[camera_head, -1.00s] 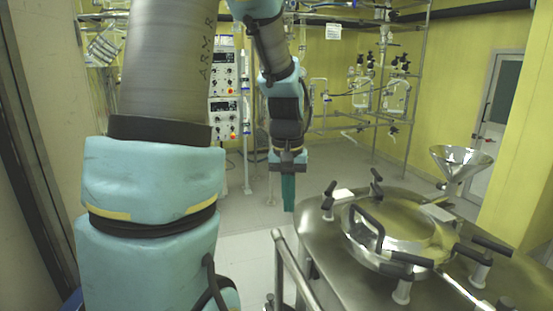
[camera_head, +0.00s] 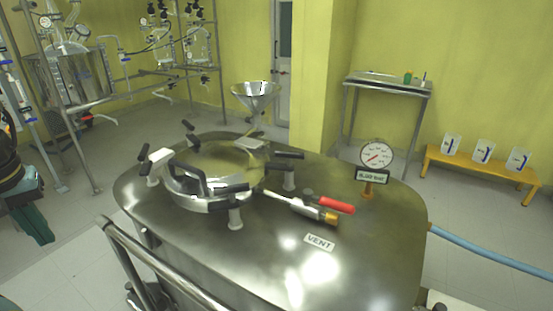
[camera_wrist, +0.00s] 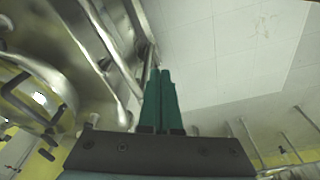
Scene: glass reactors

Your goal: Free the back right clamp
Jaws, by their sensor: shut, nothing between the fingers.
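A round steel lid (camera_head: 222,160) with a black lid handle (camera_head: 190,178) sits on a large steel vessel (camera_head: 200,250). Several black-handled clamps stand around its rim. The clamp at the right (camera_head: 290,170) has its handle pointing left-right over a short metal post. Another clamp (camera_head: 235,206) is at the front, one (camera_head: 150,166) at the left and one (camera_head: 190,133) at the back. I cannot tell for sure which is the back right one. My gripper (camera_head: 42,238) hangs at the left edge, apart from the vessel. Its green fingers (camera_wrist: 162,72) are shut and empty.
A red-handled valve (camera_head: 336,206) and a pressure gauge (camera_head: 376,155) stand on the vessel's right side. A steel funnel (camera_head: 256,92) rises behind the lid. A rail (camera_head: 165,267) runs along the vessel's front left. Floor is free between gripper and vessel.

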